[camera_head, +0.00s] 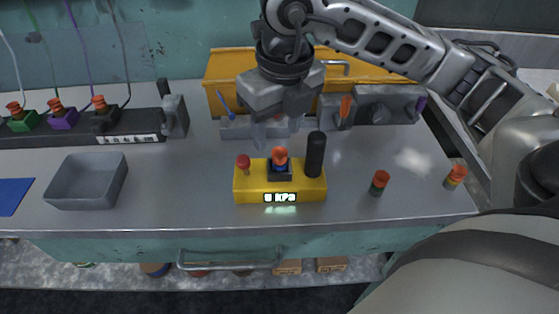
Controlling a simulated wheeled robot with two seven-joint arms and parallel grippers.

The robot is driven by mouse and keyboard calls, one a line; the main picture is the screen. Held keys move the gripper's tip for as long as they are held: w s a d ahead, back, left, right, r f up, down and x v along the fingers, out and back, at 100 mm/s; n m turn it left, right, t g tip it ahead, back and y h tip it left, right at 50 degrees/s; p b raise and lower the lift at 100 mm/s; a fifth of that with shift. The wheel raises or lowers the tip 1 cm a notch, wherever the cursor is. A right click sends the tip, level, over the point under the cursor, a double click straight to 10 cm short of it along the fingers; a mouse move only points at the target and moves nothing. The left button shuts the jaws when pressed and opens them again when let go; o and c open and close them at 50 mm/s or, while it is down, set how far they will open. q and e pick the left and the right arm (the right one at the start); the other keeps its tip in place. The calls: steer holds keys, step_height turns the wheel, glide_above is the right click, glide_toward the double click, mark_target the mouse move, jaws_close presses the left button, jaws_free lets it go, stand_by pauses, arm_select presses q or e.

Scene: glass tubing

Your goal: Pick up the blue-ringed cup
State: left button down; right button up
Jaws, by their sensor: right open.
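The blue-ringed cup (281,159), with an orange-red top and a blue band, sits upright in a dark socket on the yellow gauge box (244,191). The box's lit display reads kPa. My right gripper (277,134) points down just above and behind the cup in the picture. Its jaws are open and empty, and it appears apart from the cup. My left gripper is not in view.
A red knob (243,162) and a black post (315,154) flank the cup. Two other ringed cups (379,183) (455,176) stand to the right. A grey tray (87,203) and a black rack (60,131) are left. A yellow case (225,64) stands behind.

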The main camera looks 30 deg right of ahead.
mark_target(280, 152)
steer(key=shift+w+f, duration=0.1)
steer(key=shift+f, duration=0.65)
steer(key=f, duration=0.4)
steer(key=shift+d+p, duration=0.4)
steer(key=shift+w+f, duration=0.2)
steer(key=shift+f, duration=0.4)
jaws_close()
steer(key=shift+r, duration=0.15)
